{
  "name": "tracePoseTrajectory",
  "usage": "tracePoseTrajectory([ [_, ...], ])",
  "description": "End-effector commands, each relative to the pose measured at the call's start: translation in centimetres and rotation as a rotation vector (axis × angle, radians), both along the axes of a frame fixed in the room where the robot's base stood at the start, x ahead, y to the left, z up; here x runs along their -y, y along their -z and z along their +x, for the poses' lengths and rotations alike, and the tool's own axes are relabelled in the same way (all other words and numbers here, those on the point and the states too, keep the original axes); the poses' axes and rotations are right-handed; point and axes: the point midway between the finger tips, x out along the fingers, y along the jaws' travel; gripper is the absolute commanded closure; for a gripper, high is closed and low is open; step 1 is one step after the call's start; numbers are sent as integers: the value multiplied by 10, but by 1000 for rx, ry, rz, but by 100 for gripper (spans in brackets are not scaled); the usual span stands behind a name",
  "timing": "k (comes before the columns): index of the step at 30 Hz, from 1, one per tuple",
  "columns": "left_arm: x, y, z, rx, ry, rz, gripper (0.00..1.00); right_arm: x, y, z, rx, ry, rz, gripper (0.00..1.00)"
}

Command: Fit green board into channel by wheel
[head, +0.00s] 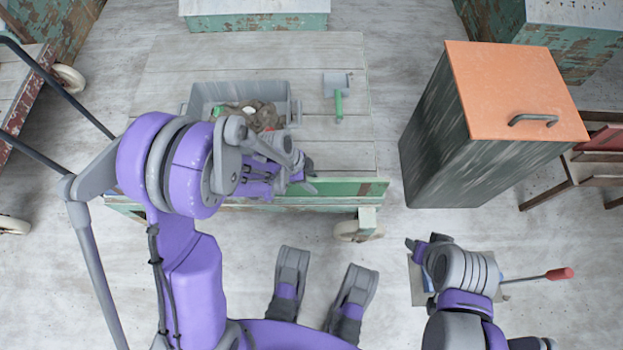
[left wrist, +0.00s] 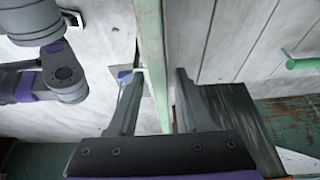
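The green board (head: 345,189) stands along the near side of the plank-topped cart (head: 250,60), with brown worn ends. A caster wheel (head: 352,231) is below its right end, beside a pale green post (head: 367,219). I cannot make out the channel clearly. My left gripper (head: 306,178) is at the board's top edge. In the left wrist view my left gripper (left wrist: 159,75) is open, its fingers on either side of the green board (left wrist: 150,40), with a small gap visible. My right gripper (head: 412,246) is low at the right, and its fingers are unclear.
A grey bin (head: 200,97) with brown clay trimmings sits on the cart. A green-handled scraper (head: 338,100) lies right of it. A dark cabinet with an orange top (head: 505,85) stands to the right. A red-handled tool (head: 558,274) lies near my right arm.

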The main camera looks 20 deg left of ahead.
Motion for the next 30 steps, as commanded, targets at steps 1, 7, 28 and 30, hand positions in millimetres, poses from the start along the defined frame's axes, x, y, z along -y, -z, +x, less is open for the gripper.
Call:
tracePoseTrajectory([
  [1,0,0,0,0,0,0,50,0,0,0,0,0,0,50],
  [7,0,-5,0,0,0,0,50,0,-5,-1,1,0,0,50],
  [28,-43,-113,-13,0,-3,1,50,0,-45,-6,13,0,0,50],
  [30,-44,-118,-16,-5,-24,6,50,0,-46,-6,13,0,0,50],
])
